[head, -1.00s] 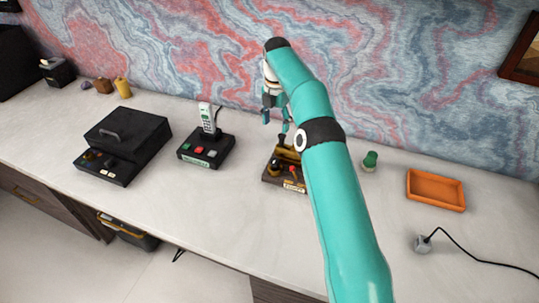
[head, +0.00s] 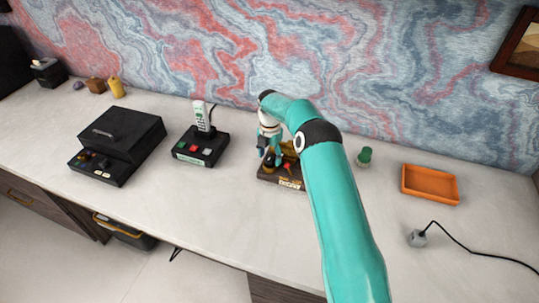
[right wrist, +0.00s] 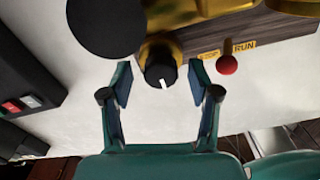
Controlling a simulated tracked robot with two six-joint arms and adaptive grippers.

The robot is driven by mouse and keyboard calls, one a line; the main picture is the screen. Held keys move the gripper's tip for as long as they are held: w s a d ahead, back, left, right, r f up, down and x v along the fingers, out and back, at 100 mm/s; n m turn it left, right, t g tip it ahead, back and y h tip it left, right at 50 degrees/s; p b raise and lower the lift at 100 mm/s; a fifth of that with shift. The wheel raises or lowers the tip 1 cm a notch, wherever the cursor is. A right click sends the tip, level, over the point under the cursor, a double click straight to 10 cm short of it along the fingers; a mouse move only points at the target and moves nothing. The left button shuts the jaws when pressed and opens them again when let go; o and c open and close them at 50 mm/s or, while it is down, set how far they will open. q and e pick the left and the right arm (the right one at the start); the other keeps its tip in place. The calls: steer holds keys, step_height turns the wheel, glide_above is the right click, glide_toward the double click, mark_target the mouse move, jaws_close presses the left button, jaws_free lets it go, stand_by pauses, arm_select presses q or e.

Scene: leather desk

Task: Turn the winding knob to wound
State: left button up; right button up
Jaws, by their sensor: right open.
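The wooden-based device with brass parts (head: 284,182) stands on the desk, partly hidden by my right arm. In the right wrist view, a black knob with a white pointer mark (right wrist: 161,72) sits on a brass mount at the device's edge. My right gripper (right wrist: 160,86) is open, with one teal finger on each side of the knob and a gap to it on both sides. In the head view, the right gripper (head: 267,157) is low at the device's left side. The knob's scale labels are not readable. My left gripper is not in view.
A red ball-tipped lever (right wrist: 227,65) by a yellow RUN label stands right of the knob. A large black disc (right wrist: 105,25) is at upper left. A button box with a handset (head: 201,147) is left of the device; a green object (head: 365,156) and orange tray (head: 430,184) are right.

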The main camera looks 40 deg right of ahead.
steer(key=shift+f, duration=0.1)
steer(key=shift+s, duration=0.1)
steer(key=c, duration=1.2)
steer(key=shift+o, duration=0.2)
steer(key=shift+a, duration=0.1)
